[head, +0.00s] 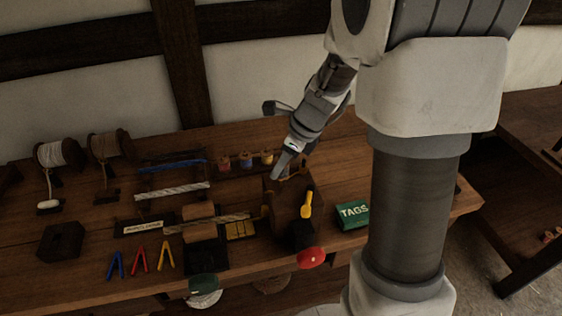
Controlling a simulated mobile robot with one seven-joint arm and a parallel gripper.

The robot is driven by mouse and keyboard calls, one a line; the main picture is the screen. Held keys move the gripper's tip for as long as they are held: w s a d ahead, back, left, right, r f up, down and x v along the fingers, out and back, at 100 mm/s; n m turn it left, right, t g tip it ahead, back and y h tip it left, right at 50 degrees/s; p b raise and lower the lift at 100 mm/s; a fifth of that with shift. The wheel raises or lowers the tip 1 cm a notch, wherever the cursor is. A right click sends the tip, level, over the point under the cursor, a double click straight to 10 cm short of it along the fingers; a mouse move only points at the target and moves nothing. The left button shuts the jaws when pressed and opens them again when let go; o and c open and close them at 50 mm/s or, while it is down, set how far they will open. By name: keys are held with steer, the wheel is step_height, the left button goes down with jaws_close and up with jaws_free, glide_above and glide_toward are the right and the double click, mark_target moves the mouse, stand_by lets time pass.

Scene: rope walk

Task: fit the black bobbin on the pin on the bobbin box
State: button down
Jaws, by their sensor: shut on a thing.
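My gripper (280,170) points down at the back of the bench, just right of a row of small bobbins. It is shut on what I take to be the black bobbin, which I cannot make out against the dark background. The row holds a red bobbin (223,163), a blue bobbin (245,160) and a yellow bobbin (266,157), upright on a dark base that seems to be the bobbin box. The free pin is too small or hidden to see. I cannot tell whether the held bobbin touches anything.
A brown wooden block (285,207) with a yellow-handled tool (306,204) stands just in front of my gripper. A green TAGS box (352,214) is to its right. Rope lengths (172,191), a dark cube (61,240) and coloured clips (139,258) lie to the left.

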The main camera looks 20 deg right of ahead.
mark_target(281, 186)
steer(key=shift+f+b, duration=1.35)
steer(key=shift+f, duration=0.65)
steer(key=shift+c, duration=1.2)
jaws_free()
steer(key=p+v, duration=0.3)
steer(key=v, duration=1.4)
steer(key=shift+r, duration=0.3)
steer(key=shift+a, duration=0.1)
steer(key=s+a+r+n+t+h, duration=0.1)
steer(key=s+a+n+h, duration=0.1)
steer(key=s+n, duration=0.6)
steer(key=s+a+r+n+t+h, duration=0.1)
steer(key=s+n, duration=0.7)
steer(key=n, duration=0.9)
steer(key=shift+s+a+r+t+h, duration=0.25)
steer(key=shift+a+r+t+h, duration=0.15)
steer(key=shift+a+r, duration=0.55)
